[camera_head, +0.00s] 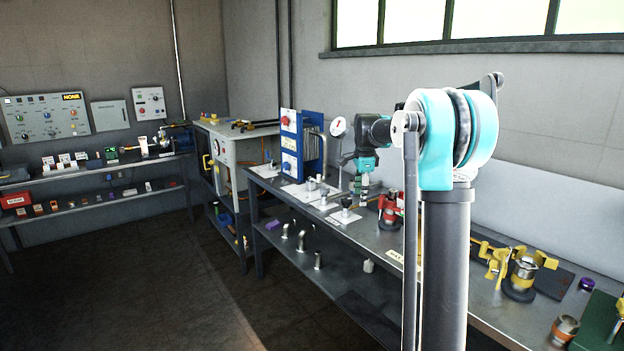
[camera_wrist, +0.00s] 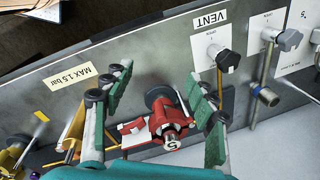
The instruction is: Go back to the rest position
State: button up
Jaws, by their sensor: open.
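My gripper (camera_wrist: 160,88) is open and points down over the bench. Its two green-padded fingers are spread apart with nothing between the pads. The same red fitting (camera_head: 392,207) shows in the head view, just right of and below my gripper (camera_head: 361,190). My arm is raised in front of the bench.
The long metal bench (camera_head: 440,262) runs along the right wall. A blue-framed plate unit (camera_head: 312,146) and a gauge (camera_head: 338,127) stand left of my gripper. Yellow-handled fittings (camera_head: 497,262) lie right. The floor (camera_head: 130,275) at left is clear.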

jog(key=s+f+n, duration=0.5)
jog(key=s+f, duration=0.2)
jog(key=s, duration=0.6)
jog(key=s+d+f+n+t, duration=0.1)
jog(key=s+f+n, duration=0.5)
jog(key=s, duration=0.7)
jog(key=s+d+f+n+t, duration=0.1)
jog(key=s+f+n, duration=0.4)
jog(key=s, duration=0.8)
notch_tip(320, 180, down, 3)
jog(key=shift+s+r+n, duration=0.15)
jog(key=shift+s+n, duration=0.15)
